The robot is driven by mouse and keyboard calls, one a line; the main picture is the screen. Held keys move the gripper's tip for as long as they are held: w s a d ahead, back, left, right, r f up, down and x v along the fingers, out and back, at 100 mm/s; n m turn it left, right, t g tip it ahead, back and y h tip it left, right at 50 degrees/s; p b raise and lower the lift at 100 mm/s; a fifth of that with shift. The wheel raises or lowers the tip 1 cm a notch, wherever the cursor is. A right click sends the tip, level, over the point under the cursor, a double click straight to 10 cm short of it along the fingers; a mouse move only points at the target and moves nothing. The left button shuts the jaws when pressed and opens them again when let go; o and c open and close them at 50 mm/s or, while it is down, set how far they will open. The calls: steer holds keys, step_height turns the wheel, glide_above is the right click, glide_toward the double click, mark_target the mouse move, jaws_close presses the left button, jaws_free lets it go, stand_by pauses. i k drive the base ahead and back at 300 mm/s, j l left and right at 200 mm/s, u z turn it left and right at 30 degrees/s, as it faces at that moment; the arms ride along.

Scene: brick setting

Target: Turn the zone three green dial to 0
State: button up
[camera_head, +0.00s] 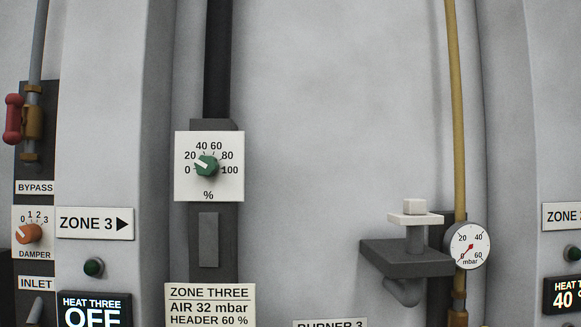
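The zone three green dial (207,166) sits on a white square scale plate (208,194) marked 0 to 100 with a % sign. Its white pointer line points up and left, close to the 20 mark and above the 0 mark. The plate is fixed to a dark vertical panel, above a sign (210,306) reading ZONE THREE, AIR 32 mbar, HEADER 60 %. My gripper is not in view, and nothing touches the dial.
An orange damper dial (28,233) and a red bypass handle (14,119) are at the left. A dark bracket (405,258) juts out at the right, beside a pressure gauge (466,246) and a yellow pipe (456,110). The space before the green dial looks clear.

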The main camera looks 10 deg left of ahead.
mark_target(205, 165)
steer(key=u, duration=1)
